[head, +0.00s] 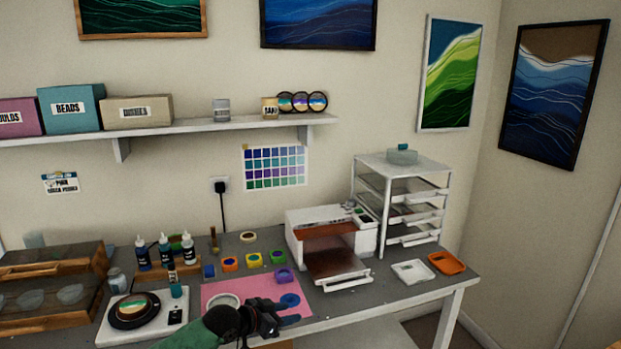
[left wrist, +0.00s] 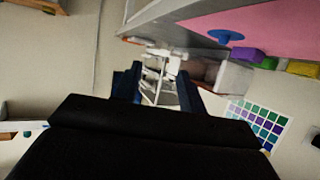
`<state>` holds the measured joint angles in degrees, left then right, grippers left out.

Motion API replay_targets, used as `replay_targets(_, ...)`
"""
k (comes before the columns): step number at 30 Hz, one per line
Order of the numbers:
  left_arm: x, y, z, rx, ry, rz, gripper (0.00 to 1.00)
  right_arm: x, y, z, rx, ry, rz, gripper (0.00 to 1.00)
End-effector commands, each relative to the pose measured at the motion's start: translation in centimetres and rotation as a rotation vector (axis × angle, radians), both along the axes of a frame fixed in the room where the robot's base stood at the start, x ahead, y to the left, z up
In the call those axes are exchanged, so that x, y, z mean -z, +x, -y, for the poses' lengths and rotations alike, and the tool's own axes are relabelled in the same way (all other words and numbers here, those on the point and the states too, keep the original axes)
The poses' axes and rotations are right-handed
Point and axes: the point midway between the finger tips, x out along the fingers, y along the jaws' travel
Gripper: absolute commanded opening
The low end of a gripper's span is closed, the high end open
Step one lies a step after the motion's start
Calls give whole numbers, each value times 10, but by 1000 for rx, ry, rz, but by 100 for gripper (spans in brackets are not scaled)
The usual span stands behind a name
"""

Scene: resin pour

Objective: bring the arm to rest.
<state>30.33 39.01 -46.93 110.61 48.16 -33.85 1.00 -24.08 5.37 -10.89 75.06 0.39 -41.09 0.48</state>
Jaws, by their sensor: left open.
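My left gripper (head: 292,313) is low in the middle of the head view, over the front edge of the pink mat (head: 215,289). It is open, and in the left wrist view its two dark fingers (left wrist: 156,90) stand apart with nothing held between them. A blue round piece (head: 289,300) lies on the mat just beyond the fingers; whether they touch it is hard to tell. It also shows in the left wrist view (left wrist: 225,36), apart from the fingers. My right gripper is in neither view.
Several coloured cups (head: 254,261) stand behind the mat. A scale-like device (head: 181,317) with a round coaster is to the left, beside bottles (head: 165,250). A white machine (head: 303,238) with its front tray out stands right, near white (head: 411,271) and orange trays (head: 446,263).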

Motion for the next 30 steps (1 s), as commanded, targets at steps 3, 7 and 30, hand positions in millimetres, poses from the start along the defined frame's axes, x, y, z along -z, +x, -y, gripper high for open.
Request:
replay_targets(3, 6, -9, 5, 2, 5, -8, 41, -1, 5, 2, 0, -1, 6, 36)
replay_targets(7, 12, -18, 10, 2, 13, -19, 41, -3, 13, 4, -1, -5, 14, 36)
replay_targets(30, 83, -151, 22, -117, 125, -184, 41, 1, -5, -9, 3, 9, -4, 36)
